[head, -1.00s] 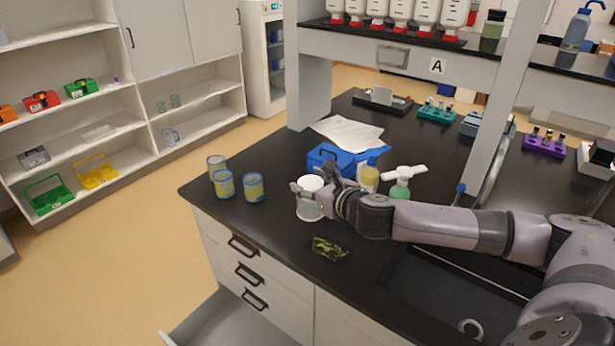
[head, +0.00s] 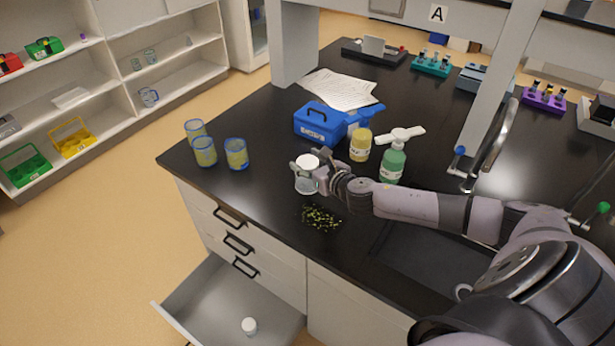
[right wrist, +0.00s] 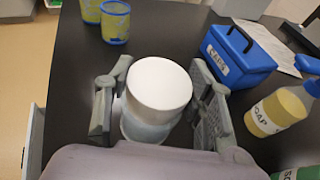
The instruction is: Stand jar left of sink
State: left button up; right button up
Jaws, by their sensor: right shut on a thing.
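A clear jar with a white lid (head: 307,172) stands upright at the black countertop, left of the sink (head: 415,262). My right gripper (head: 308,179) is shut on the jar, with one finger on either side. In the right wrist view the jar (right wrist: 158,88) sits between the two fingers (right wrist: 155,100). I cannot tell whether its base touches the counter. The sink is a dark basin partly hidden by my right arm. My left gripper is not in view.
Blue-rimmed yellow cups (head: 236,154) stand left of the jar. A blue box (head: 318,124), a yellow bottle (head: 360,145) and a green bottle (head: 393,163) stand behind and right. A speckled patch (head: 321,218) lies in front. A drawer (head: 225,300) below is open.

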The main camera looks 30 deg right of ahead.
jog(key=shift+s+a+f, duration=0.15)
jog(key=shift+f, duration=0.45)
notch_tip(320, 180, down, 4)
jog(key=shift+r+b, duration=0.25)
jog(key=shift+b, duration=0.15)
jog(key=shift+f, duration=0.3)
jog(key=shift+r, duration=0.1)
jog(key=o, duration=1.4)
jog(key=shift+f, duration=0.2)
jog(key=shift+r, duration=0.15)
